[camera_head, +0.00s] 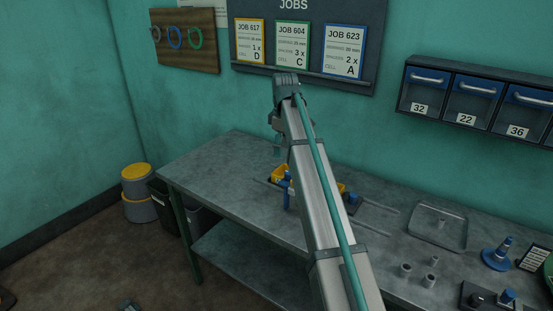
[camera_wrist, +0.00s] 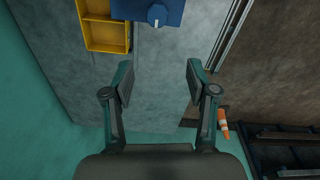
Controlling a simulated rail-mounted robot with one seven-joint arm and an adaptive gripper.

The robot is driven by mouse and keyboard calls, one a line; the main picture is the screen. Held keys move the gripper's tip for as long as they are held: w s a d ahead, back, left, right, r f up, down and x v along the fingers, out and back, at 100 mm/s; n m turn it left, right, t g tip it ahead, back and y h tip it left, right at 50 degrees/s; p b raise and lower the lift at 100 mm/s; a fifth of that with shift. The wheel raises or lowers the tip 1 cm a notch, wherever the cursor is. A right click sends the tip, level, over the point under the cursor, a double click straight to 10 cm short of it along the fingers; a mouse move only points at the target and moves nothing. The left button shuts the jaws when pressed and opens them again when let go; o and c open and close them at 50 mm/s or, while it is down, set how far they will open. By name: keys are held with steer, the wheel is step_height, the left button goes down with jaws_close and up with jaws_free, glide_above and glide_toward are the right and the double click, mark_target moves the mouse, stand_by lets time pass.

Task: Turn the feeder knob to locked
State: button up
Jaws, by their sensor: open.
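In the wrist view a round blue knob (camera_wrist: 157,14) with a pale pointer mark sits on a blue block (camera_wrist: 128,9) at the top edge. I take it to be the feeder knob; any lock marking is not readable. A yellow tray (camera_wrist: 105,36) adjoins the block on the left. My gripper (camera_wrist: 158,82) is open and empty, its fingers apart from the knob, which lies above them in the picture. In the head view my arm partly hides the yellow tray (camera_head: 280,173) on the bench, and the knob cannot be made out there.
The grey workbench (camera_head: 225,165) has free room at its left. Rails, a shallow metal tray (camera_head: 438,229), small metal cups (camera_head: 405,270), a blue stand (camera_head: 497,255) and a dark control box (camera_head: 486,299) lie to the right. An orange cone (camera_wrist: 223,122) is on the floor.

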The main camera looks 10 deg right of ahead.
mark_target(289, 176)
steer(key=shift+g, duration=0.3)
steer(key=f+p, duration=0.1)
steer(key=f, duration=0.2)
steer(key=d+f+p, duration=0.1)
steer(key=f, duration=0.2)
steer(key=s+d+f+p, duration=0.1)
steer(key=f, duration=0.2)
steer(key=shift+d, duration=0.25)
jaws_close()
